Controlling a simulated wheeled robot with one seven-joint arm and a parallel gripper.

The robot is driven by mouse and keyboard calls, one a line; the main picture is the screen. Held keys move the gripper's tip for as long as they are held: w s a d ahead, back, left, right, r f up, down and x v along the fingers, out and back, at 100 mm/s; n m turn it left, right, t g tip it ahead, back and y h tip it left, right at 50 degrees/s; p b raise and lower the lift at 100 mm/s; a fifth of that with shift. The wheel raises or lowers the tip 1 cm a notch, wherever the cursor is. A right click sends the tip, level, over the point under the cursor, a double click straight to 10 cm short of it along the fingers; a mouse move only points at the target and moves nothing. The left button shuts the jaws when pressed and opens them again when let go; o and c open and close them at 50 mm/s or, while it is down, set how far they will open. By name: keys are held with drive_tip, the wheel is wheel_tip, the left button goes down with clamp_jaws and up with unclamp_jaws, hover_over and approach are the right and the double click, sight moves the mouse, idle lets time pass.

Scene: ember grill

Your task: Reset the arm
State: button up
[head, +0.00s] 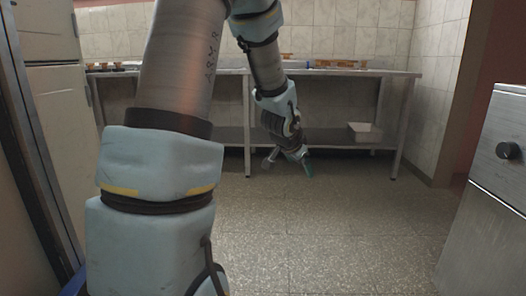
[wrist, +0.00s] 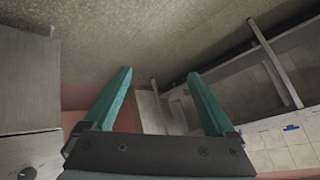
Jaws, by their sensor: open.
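My gripper (head: 289,165) hangs from my arm at the middle of the head view, pointing down over the speckled floor in front of a metal table. In the wrist view my gripper (wrist: 161,98) shows two teal fingers spread apart with nothing between them. The gripper is open and empty, and it touches nothing that I can see. My arm covers much of the left half of the head view and hides part of the table.
A long metal table (head: 335,72) with a lower shelf stands along the back wall. A pale tray (head: 365,132) sits on the shelf, and wooden items (head: 340,64) lie on top. A steel unit with a black knob (head: 509,150) stands at right. The floor between is clear.

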drive_tip(key=s+a+f+n+g+y, duration=0.25)
drive_tip(key=s+a+n, duration=0.25)
drive_tip(key=s+a, duration=0.45)
drive_tip(key=s+a+f+n+g+y, duration=0.1)
drive_tip(key=s+a+n+g, duration=0.3)
drive_tip(key=s+a, duration=0.55)
wheel_tip(320, 180, up, 32)
drive_tip(key=s+d+p, duration=0.1)
drive_tip(key=p, duration=3.1)
drive_tip(key=shift+d+n+t, duration=0.3)
drive_tip(key=shift+n+t, duration=0.05)
drive_tip(key=shift+n, duration=0.05)
drive_tip(key=shift+o, duration=0.4)
drive_tip(key=shift+r+p, duration=0.15)
drive_tip(key=shift+p, duration=0.15)
drive_tip(key=shift+o, duration=0.4)
